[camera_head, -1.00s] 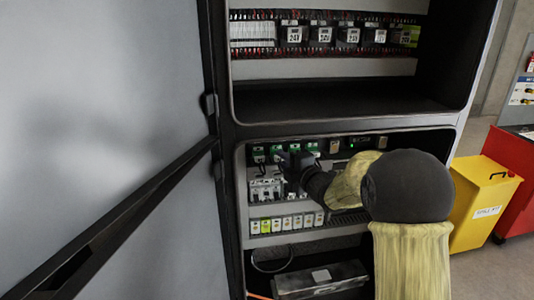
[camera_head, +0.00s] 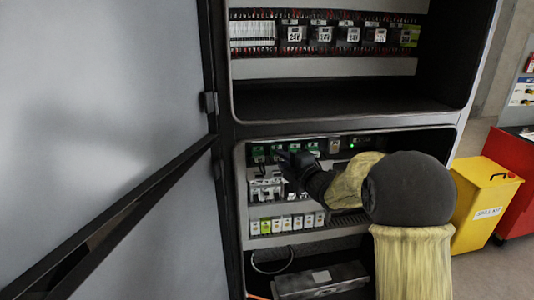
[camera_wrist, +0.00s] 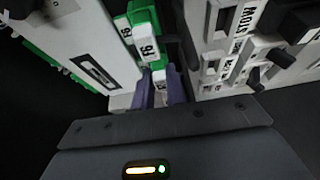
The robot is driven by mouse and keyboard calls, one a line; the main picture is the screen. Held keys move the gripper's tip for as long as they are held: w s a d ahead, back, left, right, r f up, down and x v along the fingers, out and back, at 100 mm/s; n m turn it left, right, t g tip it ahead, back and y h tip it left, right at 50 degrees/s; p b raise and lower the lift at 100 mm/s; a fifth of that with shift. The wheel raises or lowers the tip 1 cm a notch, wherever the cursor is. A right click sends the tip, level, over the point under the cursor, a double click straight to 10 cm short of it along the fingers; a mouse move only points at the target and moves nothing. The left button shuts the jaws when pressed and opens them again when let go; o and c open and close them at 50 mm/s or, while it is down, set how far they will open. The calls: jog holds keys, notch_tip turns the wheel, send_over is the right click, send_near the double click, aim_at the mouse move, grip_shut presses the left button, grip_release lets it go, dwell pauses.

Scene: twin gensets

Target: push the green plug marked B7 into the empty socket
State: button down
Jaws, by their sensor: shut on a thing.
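My gripper (camera_wrist: 160,92) is shut on a small plug (camera_wrist: 159,79) with a white label. Its marking is too small to read, and I take it for the green plug. Just beyond it, other green plugs (camera_wrist: 146,45) with white labels stand in a line. In the head view my gripper (camera_head: 283,160) is at the row of green plugs (camera_head: 312,147) at the top of the lower cabinet bay, and its tips are hard to make out. The empty socket cannot be made out. I cannot tell whether the held plug touches a socket.
Breakers (camera_head: 265,190) sit below the green row, with a row of small modules (camera_head: 287,223) lower down. A grey panel with switches (camera_wrist: 230,60) stands close right of my fingers. The open cabinet door (camera_head: 110,120) fills the left. A yellow bin (camera_head: 482,200) stands right.

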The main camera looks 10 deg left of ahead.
jog(key=shift+w, duration=0.1)
jog(key=c, duration=1.3)
grip_release()
jog(key=shift+c, duration=0.2)
jog(key=b+v, duration=0.3)
jog(key=v, duration=1.4)
jog(key=shift+r, duration=0.1)
